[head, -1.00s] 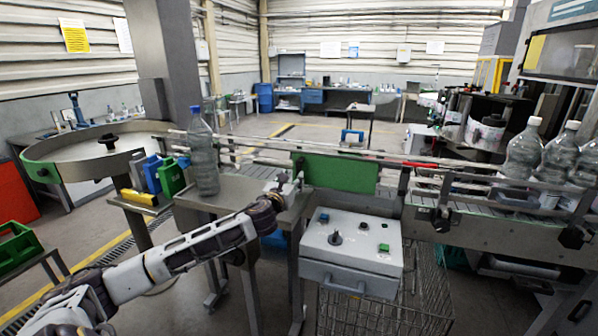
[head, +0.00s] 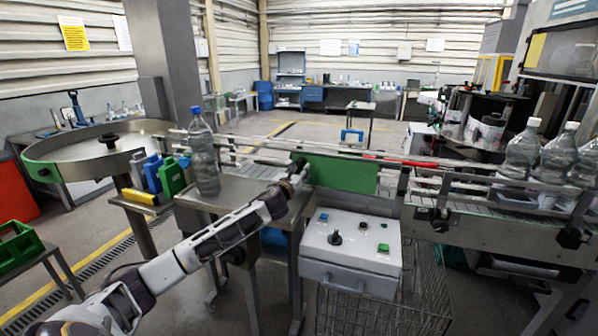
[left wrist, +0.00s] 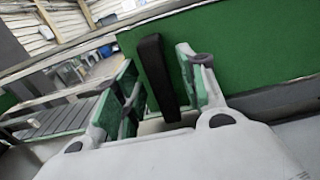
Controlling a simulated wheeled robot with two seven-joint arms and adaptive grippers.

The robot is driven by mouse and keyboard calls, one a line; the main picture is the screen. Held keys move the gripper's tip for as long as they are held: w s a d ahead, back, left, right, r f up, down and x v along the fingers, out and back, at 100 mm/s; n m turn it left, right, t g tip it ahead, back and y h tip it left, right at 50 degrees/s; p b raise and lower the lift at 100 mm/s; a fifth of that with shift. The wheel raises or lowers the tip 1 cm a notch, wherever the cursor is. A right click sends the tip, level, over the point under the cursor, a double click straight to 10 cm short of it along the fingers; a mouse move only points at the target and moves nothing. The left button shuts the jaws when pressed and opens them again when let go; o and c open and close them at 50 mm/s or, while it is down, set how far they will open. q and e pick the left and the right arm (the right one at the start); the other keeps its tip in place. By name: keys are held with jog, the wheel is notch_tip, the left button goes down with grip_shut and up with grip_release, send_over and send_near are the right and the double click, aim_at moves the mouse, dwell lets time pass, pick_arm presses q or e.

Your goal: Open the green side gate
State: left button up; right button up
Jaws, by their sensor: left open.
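The green side gate (head: 345,173) is a flat green panel on the near side of the conveyor, in line with the rail. It also fills the upper right of the left wrist view (left wrist: 260,40). A black upright bar handle (left wrist: 156,75) stands out in front of it. My left gripper (head: 302,172) is at the gate's left end. In the left wrist view, the open fingers (left wrist: 160,82) are on either side of the black handle, and I see gaps beside it. The right gripper is not in view.
A clear bottle (head: 204,155) stands on the small table left of my arm. A control box (head: 351,243) with buttons sits below the gate. Large bottles (head: 524,150) stand on the conveyor at right. A round turntable (head: 95,150) is at left.

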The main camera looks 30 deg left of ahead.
pick_arm(q)
jog(key=shift+w, duration=0.3)
jog(key=shift+c, duration=0.2)
grip_shut()
